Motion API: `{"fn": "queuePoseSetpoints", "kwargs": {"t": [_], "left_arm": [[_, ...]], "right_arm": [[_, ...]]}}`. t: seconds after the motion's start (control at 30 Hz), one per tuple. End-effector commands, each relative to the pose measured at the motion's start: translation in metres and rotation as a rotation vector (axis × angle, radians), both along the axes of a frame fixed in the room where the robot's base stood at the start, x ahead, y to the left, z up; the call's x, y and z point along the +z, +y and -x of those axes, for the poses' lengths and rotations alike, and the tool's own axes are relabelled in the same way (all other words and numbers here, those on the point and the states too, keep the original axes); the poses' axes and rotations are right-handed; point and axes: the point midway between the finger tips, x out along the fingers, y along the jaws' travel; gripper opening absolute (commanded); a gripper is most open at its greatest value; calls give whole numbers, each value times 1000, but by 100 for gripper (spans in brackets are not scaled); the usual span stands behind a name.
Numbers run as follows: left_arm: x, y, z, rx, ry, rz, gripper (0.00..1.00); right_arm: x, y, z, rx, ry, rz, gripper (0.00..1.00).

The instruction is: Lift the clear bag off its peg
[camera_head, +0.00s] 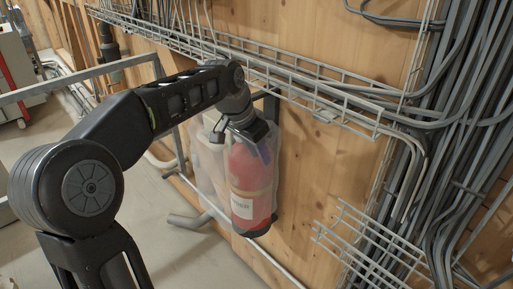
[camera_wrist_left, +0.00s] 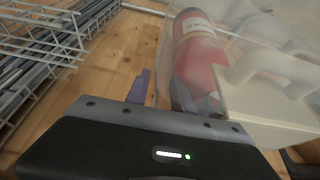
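The clear bag (camera_head: 278,175) hangs against the wooden wall in the head view, with a red bottle (camera_head: 247,168) and a pale container (camera_head: 207,160) inside. My left gripper (camera_head: 258,148) is at the bag's upper part, in front of the red bottle. In the left wrist view the gripper (camera_wrist_left: 158,92) has its two purple-tipped fingers apart, with the bag's edge seeming to run between them. The red bottle (camera_wrist_left: 198,55) and a white handled container (camera_wrist_left: 270,95) show beside the right finger. The peg is hidden or cannot be made out. My right gripper is in neither view.
A wire cable tray (camera_head: 310,85) runs along the wall just above the bag. Thick grey cables (camera_head: 460,130) and a lower wire basket (camera_head: 365,245) are to the right. A grey metal frame (camera_head: 85,75) stands at left. Bare floor (camera_head: 185,255) lies below.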

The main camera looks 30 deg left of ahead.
Motion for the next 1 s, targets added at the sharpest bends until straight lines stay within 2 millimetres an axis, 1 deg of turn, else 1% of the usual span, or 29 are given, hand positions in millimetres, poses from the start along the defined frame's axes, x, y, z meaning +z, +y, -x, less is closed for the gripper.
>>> {"fn": "queuePoseSetpoints", "kwargs": {"t": [0.13, 0.5, 1.0], "left_arm": [[0, 0, 0, 0, 0, 0, 29], [0, 0, 0, 0, 0, 0, 0], [0, 0, 0, 0, 0, 0, 0]], "right_arm": [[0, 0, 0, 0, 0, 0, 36], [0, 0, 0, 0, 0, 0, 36], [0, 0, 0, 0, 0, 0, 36]]}}
